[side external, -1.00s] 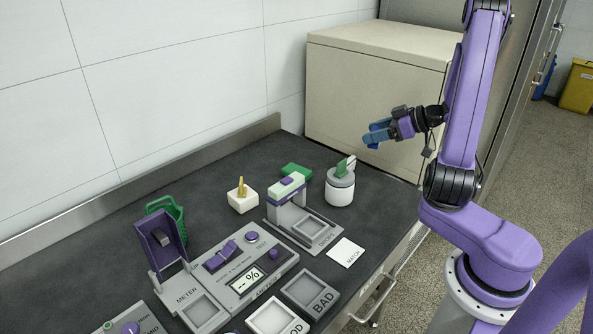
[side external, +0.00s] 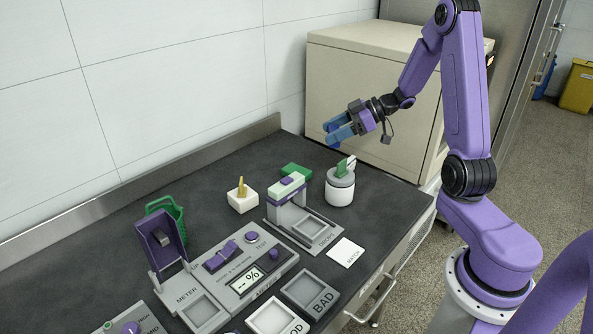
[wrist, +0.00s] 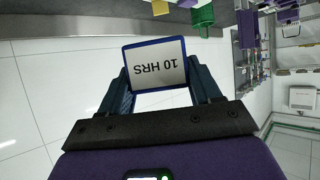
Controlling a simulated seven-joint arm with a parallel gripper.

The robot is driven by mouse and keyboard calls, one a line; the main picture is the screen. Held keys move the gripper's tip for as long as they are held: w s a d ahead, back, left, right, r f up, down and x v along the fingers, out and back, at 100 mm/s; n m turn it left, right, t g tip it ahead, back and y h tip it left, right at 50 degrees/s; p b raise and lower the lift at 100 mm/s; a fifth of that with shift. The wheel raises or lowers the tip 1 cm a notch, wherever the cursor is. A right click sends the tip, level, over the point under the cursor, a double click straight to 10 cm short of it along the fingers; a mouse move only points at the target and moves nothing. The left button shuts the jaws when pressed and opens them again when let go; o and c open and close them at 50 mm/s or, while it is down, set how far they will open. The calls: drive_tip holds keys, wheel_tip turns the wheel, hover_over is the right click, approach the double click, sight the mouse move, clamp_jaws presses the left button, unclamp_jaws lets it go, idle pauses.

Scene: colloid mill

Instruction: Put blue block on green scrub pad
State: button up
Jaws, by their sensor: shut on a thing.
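My gripper (side external: 338,130) hangs high above the far right part of the dark bench, with blue fingers pointing left. In the side view the block is hard to tell from the blue fingers. A flat green pad (side external: 297,170), which looks like the scrub pad, lies toward the back of the bench, below and left of my gripper. The pale green top of a small device partly hides it. The held block is well clear of the pad.
A grey-and-white pot (side external: 340,190) with a green item in it stands right of the pad. A white block with a yellow peg (side external: 242,197) stands left. The device (side external: 288,186), a green basket (side external: 168,216) and the meter panel (side external: 240,265) stand nearer the front.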

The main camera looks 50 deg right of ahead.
drive_tip(key=shift+w+a, duration=0.15)
drive_tip(key=shift+a, duration=0.15)
wheel_tip(320, 180, down, 5)
drive_tip(key=shift+r, duration=0.2)
drive_tip(key=shift+w+f, duration=0.15)
drive_tip(key=shift+f, duration=0.05)
drive_tip(key=w+d+f, duration=0.3)
drive_tip(key=w+f, duration=0.1)
drive_tip(key=w, duration=0.5)
hover_over(303, 173)
wheel_tip(303, 173, down, 6)
drive_tip(key=shift+r, duration=0.1)
drive_tip(key=shift+f, duration=1.6)
drive_tip(key=shift+f, duration=0.1)
drive_tip(key=o, duration=1.1)
drive_tip(key=shift+c, duration=0.2)
